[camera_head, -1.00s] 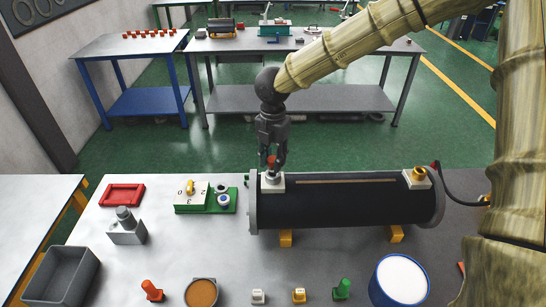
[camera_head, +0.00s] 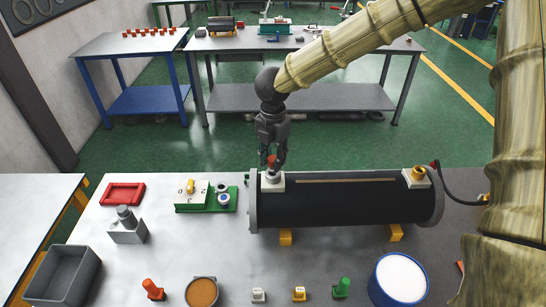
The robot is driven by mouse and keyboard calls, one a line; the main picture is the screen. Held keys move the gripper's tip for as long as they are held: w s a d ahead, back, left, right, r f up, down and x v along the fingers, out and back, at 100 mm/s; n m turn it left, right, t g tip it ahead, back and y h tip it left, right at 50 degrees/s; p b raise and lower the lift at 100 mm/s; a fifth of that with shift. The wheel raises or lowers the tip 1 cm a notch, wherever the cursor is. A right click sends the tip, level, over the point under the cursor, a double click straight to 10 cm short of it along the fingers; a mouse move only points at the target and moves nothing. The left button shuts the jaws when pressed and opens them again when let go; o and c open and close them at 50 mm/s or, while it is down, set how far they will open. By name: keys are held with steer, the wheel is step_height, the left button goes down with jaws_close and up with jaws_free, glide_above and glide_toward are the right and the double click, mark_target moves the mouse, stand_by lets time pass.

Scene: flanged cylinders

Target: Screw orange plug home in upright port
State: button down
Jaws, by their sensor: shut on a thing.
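The black flanged cylinder (camera_head: 345,206) lies on its side on the bench. An upright port on a white block (camera_head: 272,184) sits on its top at the left end. My gripper (camera_head: 272,160) points straight down over this port. It is shut on the orange plug (camera_head: 271,162), whose top shows between the fingers. The plug is upright and at the port's mouth; how deep its thread sits is hidden. A second orange plug (camera_head: 152,289) stands on the bench at the front left.
Yellow supports (camera_head: 286,238) hold the cylinder. A brass-coloured fitting (camera_head: 418,174) with a black hose is at its right end. A green-based dial unit (camera_head: 205,199), grey bin (camera_head: 62,277), green plug (camera_head: 342,288) and white-filled blue tub (camera_head: 400,280) stand around it.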

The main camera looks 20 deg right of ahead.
steer(key=shift+f+b, duration=0.45)
steer(key=shift+f, duration=0.8)
stand_by(0.7)
steer(key=c, duration=1)
jaws_free()
steer(key=shift+c, duration=0.2)
steer(key=shift+r, duration=0.1)
steer(key=shift+r+p, duration=1)
steer(key=shift+r, duration=2.4)
